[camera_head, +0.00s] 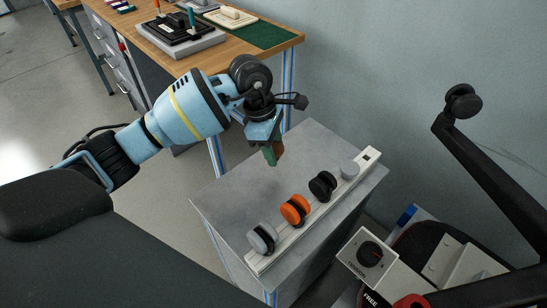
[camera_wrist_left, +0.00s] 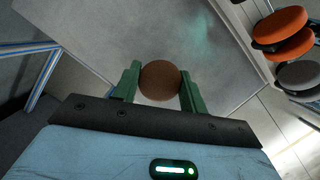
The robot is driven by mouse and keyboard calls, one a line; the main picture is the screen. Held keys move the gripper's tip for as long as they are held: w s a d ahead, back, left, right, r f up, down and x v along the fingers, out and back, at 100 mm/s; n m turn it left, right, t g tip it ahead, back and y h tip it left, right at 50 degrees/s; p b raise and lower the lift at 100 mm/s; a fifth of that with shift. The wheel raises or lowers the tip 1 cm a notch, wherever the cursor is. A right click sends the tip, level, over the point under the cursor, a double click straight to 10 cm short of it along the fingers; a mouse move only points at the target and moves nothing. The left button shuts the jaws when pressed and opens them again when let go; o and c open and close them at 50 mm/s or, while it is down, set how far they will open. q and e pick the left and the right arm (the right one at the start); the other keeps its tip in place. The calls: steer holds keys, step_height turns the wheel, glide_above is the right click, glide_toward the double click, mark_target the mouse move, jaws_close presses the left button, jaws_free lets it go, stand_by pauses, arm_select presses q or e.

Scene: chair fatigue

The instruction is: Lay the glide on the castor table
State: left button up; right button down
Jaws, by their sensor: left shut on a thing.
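My left gripper (camera_head: 271,158) hangs above the left part of the grey castor table (camera_head: 232,192), its green fingers pointing down. In the left wrist view the green fingers (camera_wrist_left: 160,88) are shut on a round brown disc, the glide (camera_wrist_left: 160,82). In the head view only a small brown edge of the glide (camera_head: 280,151) shows beside the fingers. The glide appears held above the table top; the exact gap is hard to tell. The table top also shows in the left wrist view (camera_wrist_left: 120,30). My right gripper is not in view.
A wooden workbench (camera_head: 270,32) stands behind. A control box (camera_head: 370,254) is at lower right. The table's left part is bare.

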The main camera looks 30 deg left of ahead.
arm_select(q)
steer(key=shift+f, duration=1.85)
steer(key=shift+f, duration=0.15)
steer(key=o, duration=0.9)
steer(key=v, duration=1.2)
